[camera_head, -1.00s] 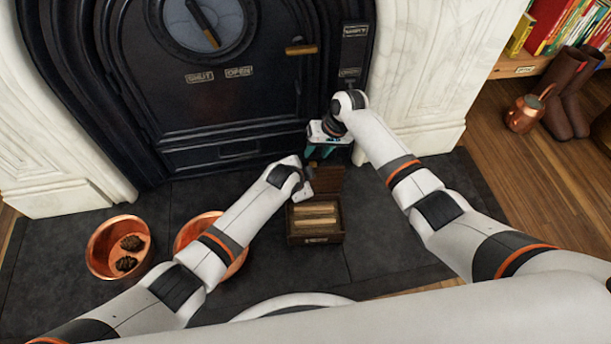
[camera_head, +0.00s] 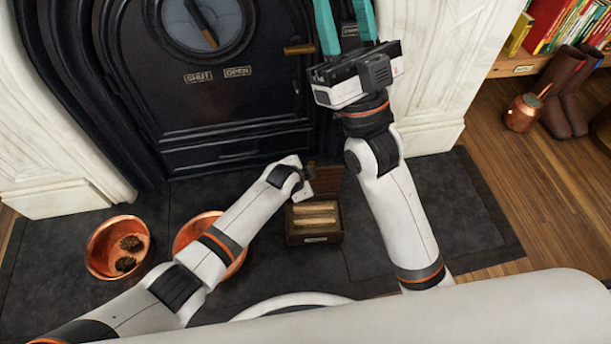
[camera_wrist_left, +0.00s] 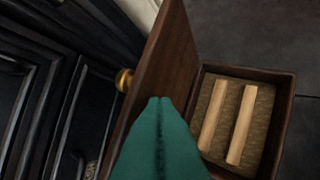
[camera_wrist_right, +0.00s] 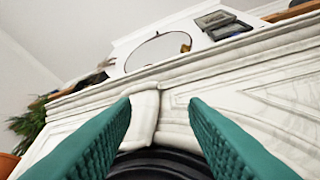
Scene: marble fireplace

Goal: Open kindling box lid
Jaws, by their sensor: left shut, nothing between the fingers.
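The dark wooden kindling box (camera_head: 314,240) stands on the hearth with its inside showing and sticks of wood in it. Its lid (camera_head: 329,178) stands up at the back, partly hidden by my left arm. In the left wrist view the lid (camera_wrist_left: 168,55) is raised beside the open box (camera_wrist_left: 286,90). My left gripper (camera_wrist_left: 159,102) is shut and empty; its green fingertips are at the inner face of the lid, though contact is hard to tell. My right gripper (camera_head: 343,12) is raised high before the stove, fingers apart and empty, also in the right wrist view (camera_wrist_right: 160,100).
The black stove (camera_head: 230,110) stands behind the box. Copper bowls, one with pine cones (camera_head: 118,248) and one partly under my left arm (camera_head: 190,236), are left of it. The dark hearth (camera_head: 440,220) is clear at right. A copper pot (camera_head: 522,112) and boots (camera_head: 570,95) stand far right.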

